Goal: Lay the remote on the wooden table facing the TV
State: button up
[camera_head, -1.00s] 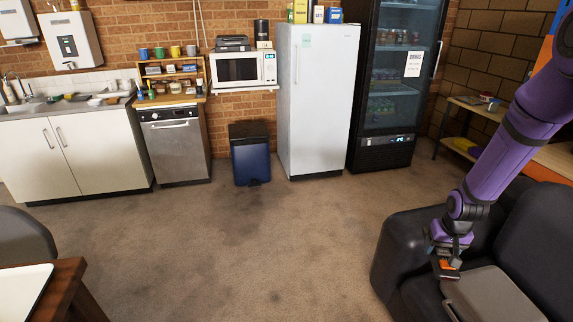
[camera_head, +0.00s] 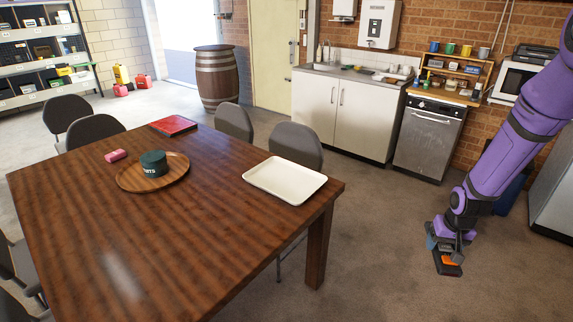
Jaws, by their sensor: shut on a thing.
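My gripper (camera_head: 449,255) hangs low at the right, over the open floor and apart from the table. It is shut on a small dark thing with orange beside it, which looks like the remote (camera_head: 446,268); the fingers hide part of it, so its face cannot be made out. The wooden table (camera_head: 200,235) fills the left and middle, with a bare near part. No TV is in view.

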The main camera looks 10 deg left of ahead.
aim_at(252, 235)
jog(key=i+u, duration=0.5)
jog(key=i+l+u, duration=0.1)
jog(key=i+u, duration=0.4)
jog(key=i+l, duration=0.15)
jog(key=i, duration=0.1)
